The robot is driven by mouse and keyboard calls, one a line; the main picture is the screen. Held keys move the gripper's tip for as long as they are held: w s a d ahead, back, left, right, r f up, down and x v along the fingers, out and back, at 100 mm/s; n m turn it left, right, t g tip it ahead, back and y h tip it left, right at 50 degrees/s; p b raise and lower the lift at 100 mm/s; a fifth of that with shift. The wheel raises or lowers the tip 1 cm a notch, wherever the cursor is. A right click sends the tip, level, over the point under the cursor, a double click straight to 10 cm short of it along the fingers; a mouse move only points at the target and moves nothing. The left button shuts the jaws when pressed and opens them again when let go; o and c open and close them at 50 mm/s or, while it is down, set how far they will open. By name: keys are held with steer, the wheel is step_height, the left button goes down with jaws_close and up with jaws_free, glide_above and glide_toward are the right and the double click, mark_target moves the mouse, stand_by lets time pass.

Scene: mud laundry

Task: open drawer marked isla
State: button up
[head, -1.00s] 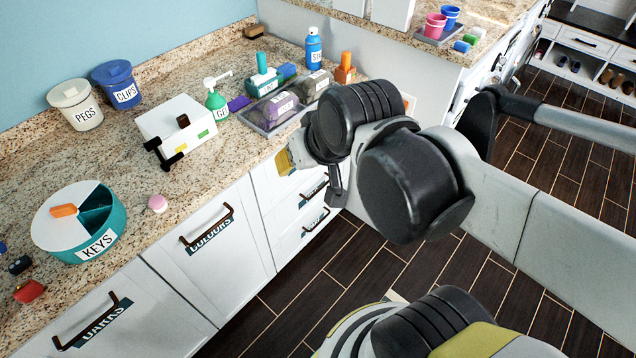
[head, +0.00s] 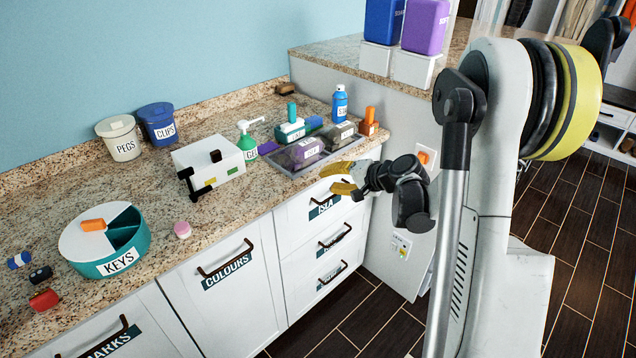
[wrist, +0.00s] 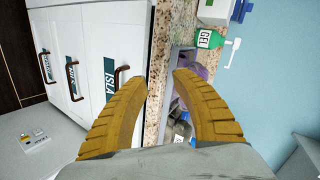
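The drawer marked ISLA (head: 322,208) is the top one in a white stack of drawers under the counter, and it is closed. Its dark handle also shows in the wrist view, beside the ISLA label (wrist: 109,86). My gripper (head: 340,178) has yellow fingers and is in front of the counter edge, just above and right of the ISLA handle. In the wrist view the gripper (wrist: 160,85) has its two fingers apart with nothing between them; the counter edge lies beyond. The fingers appear apart from the handle, which lies left of them there.
Two more labelled drawers (head: 335,242) sit below, and the COLOURS door (head: 228,280) is to the left. On the counter are a tray (head: 290,165) of small items, a green GEL bottle (head: 247,145) and a teal KEYS container (head: 115,250). Dark floor is free in front.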

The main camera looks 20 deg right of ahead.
steer(key=d+f+m+t+b, duration=0.2)
steer(key=d+f+m+t, duration=0.2)
steer(key=d+f, duration=0.8)
steer(key=b+x, duration=0.1)
steer(key=x, duration=0.3)
steer(key=b+x, duration=0.1)
steer(key=x, duration=0.2)
steer(key=a+f+b+x, duration=0.1)
steer(key=x, duration=0.3)
steer(key=shift+f, duration=0.15)
jaws_close()
